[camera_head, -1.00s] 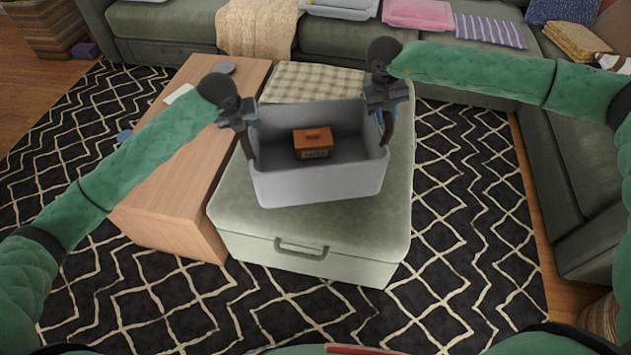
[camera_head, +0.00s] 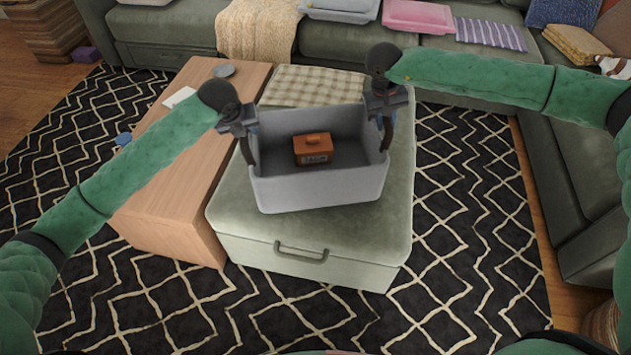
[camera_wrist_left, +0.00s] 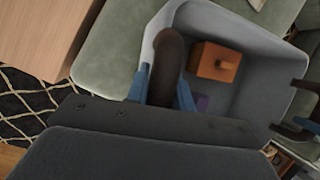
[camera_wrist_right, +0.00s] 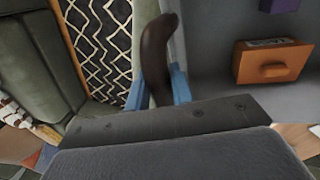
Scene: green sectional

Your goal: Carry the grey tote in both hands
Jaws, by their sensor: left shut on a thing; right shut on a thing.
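The grey tote (camera_head: 320,190) is an open box over the green ottoman in the head view; I cannot tell whether it touches the ottoman's top. A small orange-brown box with a label (camera_head: 313,147) sits inside it, and it also shows in the left wrist view (camera_wrist_left: 215,62) and the right wrist view (camera_wrist_right: 272,62). My left gripper (camera_head: 250,150) is shut on the tote's dark left handle (camera_wrist_left: 166,65). My right gripper (camera_head: 384,135) is shut on the dark right handle (camera_wrist_right: 156,55). A small purple thing (camera_wrist_right: 280,5) also lies in the tote, hidden from the head view.
The green ottoman (camera_head: 235,215) stands beneath the tote, with a checked cloth (camera_head: 315,85) at its back. A wooden table (camera_head: 165,215) adjoins its left side. A green sectional (camera_head: 180,22) runs along the back and right. Patterned rug (camera_head: 460,280) lies open in front and right.

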